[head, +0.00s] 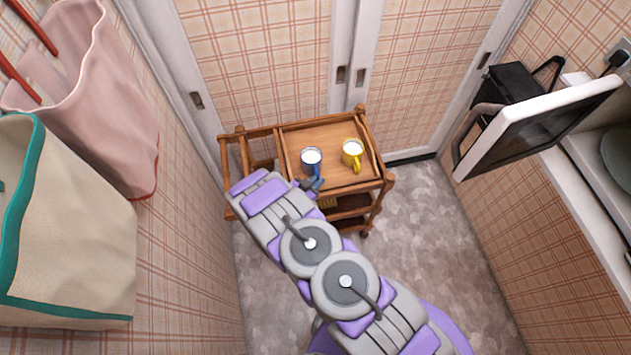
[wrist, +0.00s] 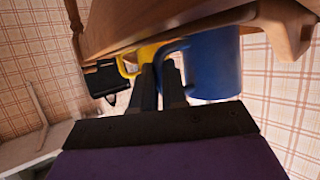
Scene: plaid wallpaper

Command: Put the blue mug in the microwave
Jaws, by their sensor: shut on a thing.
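The blue mug (head: 311,160) stands upright on the wooden cart's top, with something pale inside. My gripper (head: 314,184) is at its near side, where its handle is. In the wrist view, which is turned over, the two dark fingers (wrist: 160,84) are shut at the handle of the blue mug (wrist: 214,65). The fingertips partly hide the handle. The microwave's open door (head: 540,118), white-framed with a dark window, is at the right. Part of its inside, with a round grey-green plate (head: 617,150), shows at the right edge; the rest is cut off.
A yellow mug (head: 352,153) stands right of the blue mug on the cart (head: 336,134), and shows behind the fingers in the wrist view (wrist: 126,66). A black bag (head: 514,83) is behind the microwave door. Bags hang at left. Floor right of the cart is clear.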

